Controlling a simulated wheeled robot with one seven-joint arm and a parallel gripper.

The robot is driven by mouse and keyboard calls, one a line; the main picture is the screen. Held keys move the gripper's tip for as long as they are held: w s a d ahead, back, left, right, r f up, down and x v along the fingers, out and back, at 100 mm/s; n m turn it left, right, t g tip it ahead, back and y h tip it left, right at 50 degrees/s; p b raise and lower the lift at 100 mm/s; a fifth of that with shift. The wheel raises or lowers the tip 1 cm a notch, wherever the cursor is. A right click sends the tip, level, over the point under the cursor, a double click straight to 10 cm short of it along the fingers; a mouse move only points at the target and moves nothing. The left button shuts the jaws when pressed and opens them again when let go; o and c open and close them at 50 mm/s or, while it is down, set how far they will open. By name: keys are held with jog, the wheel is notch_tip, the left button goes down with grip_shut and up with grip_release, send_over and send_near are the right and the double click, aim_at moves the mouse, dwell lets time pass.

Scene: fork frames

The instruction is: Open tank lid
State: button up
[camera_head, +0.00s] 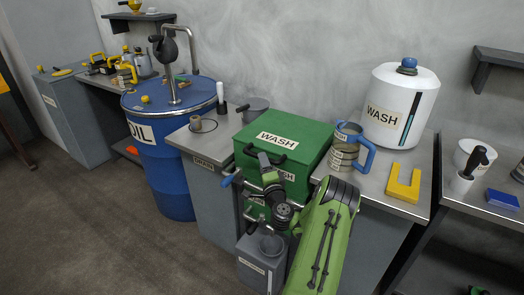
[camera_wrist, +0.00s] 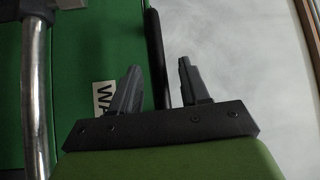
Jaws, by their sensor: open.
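A black handle (camera_head: 281,156) sits near the lid's front edge, partly hidden by my gripper. My gripper (camera_head: 264,157) is open at the tank's front. In the wrist view, its two dark fingers (camera_wrist: 159,66) stand apart, with a black bar (camera_wrist: 155,35), apparently the handle, showing between them. I cannot tell whether either finger touches it. Green tank surface (camera_wrist: 70,60) and part of a white label (camera_wrist: 103,95) show behind the left finger.
A metal pipe (camera_wrist: 36,90) runs along the left of the wrist view. A blue-handled mug (camera_head: 349,134), a white WASH container (camera_head: 385,90) and a yellow U-shaped block (camera_head: 403,181) stand right. A blue OIL drum (camera_head: 165,150) stands left. A grey bin (camera_head: 255,262) stands below.

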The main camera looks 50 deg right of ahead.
jog(key=shift+p+x, duration=0.3)
jog(key=shift+x, duration=1.5)
jog(key=shift+s+f, duration=0.1)
grip_shut()
